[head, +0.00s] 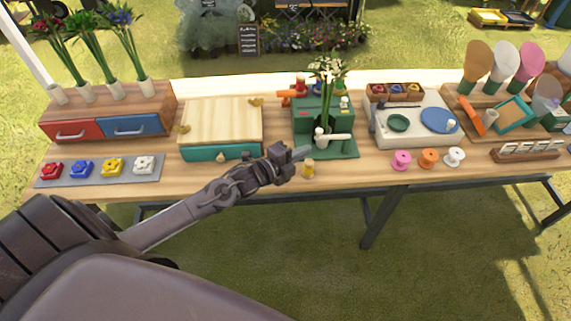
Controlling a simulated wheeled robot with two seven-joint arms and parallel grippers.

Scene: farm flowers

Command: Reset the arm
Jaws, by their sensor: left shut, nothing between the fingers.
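My left arm reaches in from the lower left. Its gripper (299,153) is shut and empty, above the front part of the wooden table (375,182). It is between the teal box with the wooden lid (222,120) and the green stand (338,146). A small yellow spool-like piece (308,168) stands just below and right of the fingertips; I cannot tell if they touch. My right gripper is not in view.
At left are a drawer box (110,110) with flowers and a grey strip (60,182) of coloured pieces. At right are a white tray (412,140), several spools (428,158) and a wooden rack (526,151). Grass lies in front of the table.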

